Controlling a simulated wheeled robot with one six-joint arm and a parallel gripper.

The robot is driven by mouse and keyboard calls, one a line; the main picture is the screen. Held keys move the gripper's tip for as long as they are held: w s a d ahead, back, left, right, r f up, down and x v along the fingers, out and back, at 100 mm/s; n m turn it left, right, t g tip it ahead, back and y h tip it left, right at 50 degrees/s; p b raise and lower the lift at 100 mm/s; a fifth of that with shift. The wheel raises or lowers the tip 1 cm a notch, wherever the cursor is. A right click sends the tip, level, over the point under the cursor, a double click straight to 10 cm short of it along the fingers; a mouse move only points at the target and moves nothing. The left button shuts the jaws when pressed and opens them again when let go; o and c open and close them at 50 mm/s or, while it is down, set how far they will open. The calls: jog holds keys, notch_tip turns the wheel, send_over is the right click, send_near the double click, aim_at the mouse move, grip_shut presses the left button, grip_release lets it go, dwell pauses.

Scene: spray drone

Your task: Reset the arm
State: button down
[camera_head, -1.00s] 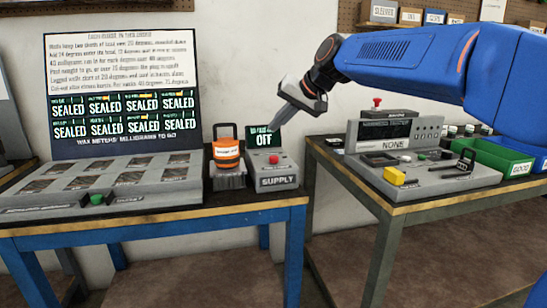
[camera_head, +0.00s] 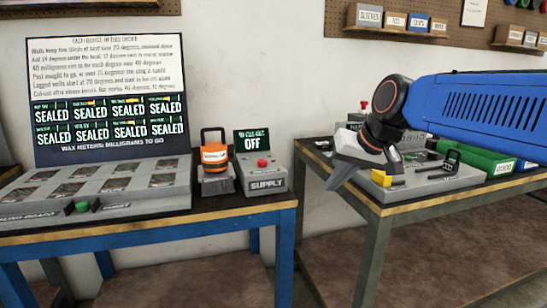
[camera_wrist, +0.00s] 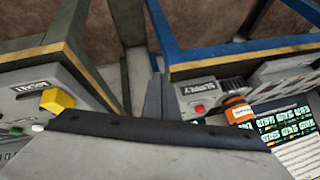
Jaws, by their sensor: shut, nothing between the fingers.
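My gripper (camera_head: 338,180) is shut and empty in the head view. It hangs in the air in front of the left edge of the right bench (camera_head: 400,207), its fingers pointing down and left. My blue arm reaches in from the right. In the wrist view the shut fingers (camera_wrist: 153,100) point up the picture toward the gap between the two benches. The grey supply box (camera_head: 264,180) with a red button stands on the left bench, apart from the gripper, and its display reads OFF. It also shows in the wrist view (camera_wrist: 200,97).
An orange-topped container (camera_head: 215,155) stands left of the supply box. A grey tray unit (camera_head: 130,190) sits before a board of SEALED displays (camera_head: 110,100). A tester with a yellow block (camera_head: 381,178) and green bins (camera_head: 478,160) are on the right bench. Floor shows between the benches.

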jog(key=s+d+f+h, duration=0.2)
jog(key=s+d+f, duration=0.5)
jog(key=s+f, duration=0.2)
jog(key=s+d+f+g+h, duration=0.1)
jog(key=s+d+f+h, duration=0.1)
jog(key=s+d+f, duration=0.5)
jog(key=s+f, duration=0.3)
jog(key=s, duration=0.3)
jog(key=shift+s+m, duration=0.3)
jog(key=shift+s, duration=0.1)
